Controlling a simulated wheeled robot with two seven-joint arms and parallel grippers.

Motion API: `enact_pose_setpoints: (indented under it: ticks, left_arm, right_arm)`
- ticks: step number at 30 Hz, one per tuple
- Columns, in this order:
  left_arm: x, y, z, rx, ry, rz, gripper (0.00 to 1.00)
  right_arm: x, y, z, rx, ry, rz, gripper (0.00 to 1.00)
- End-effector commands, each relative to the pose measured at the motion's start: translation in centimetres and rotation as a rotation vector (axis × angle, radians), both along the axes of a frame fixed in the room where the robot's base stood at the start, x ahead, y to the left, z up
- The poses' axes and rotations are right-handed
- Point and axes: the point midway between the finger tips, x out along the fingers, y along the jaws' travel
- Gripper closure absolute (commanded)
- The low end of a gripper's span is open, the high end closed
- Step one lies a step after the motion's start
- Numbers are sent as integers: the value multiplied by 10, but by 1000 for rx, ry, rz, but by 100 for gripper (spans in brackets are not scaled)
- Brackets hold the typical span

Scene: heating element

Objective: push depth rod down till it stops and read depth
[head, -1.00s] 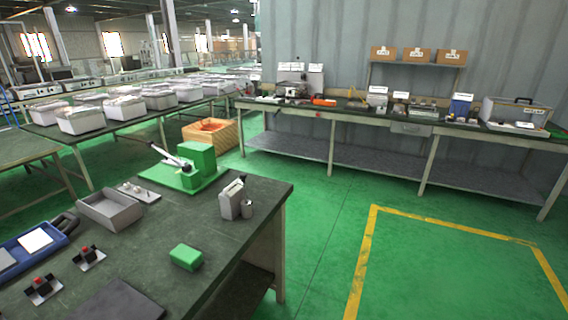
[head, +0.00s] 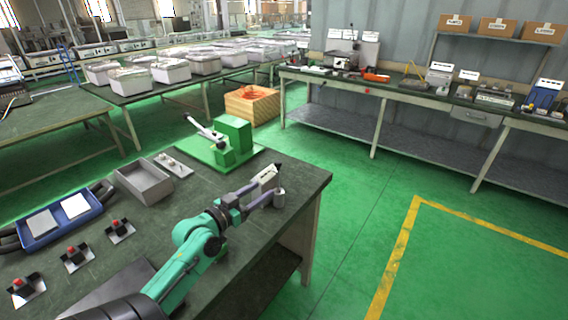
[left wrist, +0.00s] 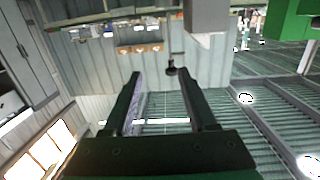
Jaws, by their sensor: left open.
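A small pale block-shaped device with a dark slanted top (head: 266,179) stands near the right edge of the dark bench, with a small metal cup (head: 280,198) beside it. I cannot make out a depth rod or a reading. My left gripper (head: 262,193) is open, its two fingers pointing at the pale device and cup, partly overlapping them in the head view; contact cannot be told. In the left wrist view the fingers (left wrist: 163,75) are spread with nothing between them. A grey block (left wrist: 205,14) hangs at the top edge there. My right gripper is not in view.
A green lever press (head: 232,140) stands behind the device. The bench edge (head: 310,205) is close on the right; green floor lies beyond.

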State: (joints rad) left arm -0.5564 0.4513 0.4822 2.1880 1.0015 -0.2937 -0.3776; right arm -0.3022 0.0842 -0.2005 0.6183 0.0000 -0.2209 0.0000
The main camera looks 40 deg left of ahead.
Motion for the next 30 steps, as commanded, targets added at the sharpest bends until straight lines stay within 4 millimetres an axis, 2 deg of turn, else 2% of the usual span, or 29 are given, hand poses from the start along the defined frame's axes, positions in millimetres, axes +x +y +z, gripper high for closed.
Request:
enact_pose_setpoints:
  ticks: [1, 3, 8, 16, 21, 25, 30]
  left_arm:
    - [0, 10, 10, -2, -40, 22, 43]
    - [2, 18, 18, -6, -73, 39, 43]
    - [23, 20, 23, -9, -81, 43, 43]
    - [88, 20, 23, -9, -76, 41, 43]
    - [125, 21, 19, -9, -74, 40, 43]
    - [142, 21, 17, -9, -73, 39, 43]
    - [146, 21, 17, -6, -71, 40, 43]
  right_arm:
    - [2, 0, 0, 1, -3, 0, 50]
    - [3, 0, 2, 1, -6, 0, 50]
    - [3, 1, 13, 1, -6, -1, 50]
    - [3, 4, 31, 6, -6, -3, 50]
    - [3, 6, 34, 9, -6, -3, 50]
    - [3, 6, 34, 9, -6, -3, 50]
    - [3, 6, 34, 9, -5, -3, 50]
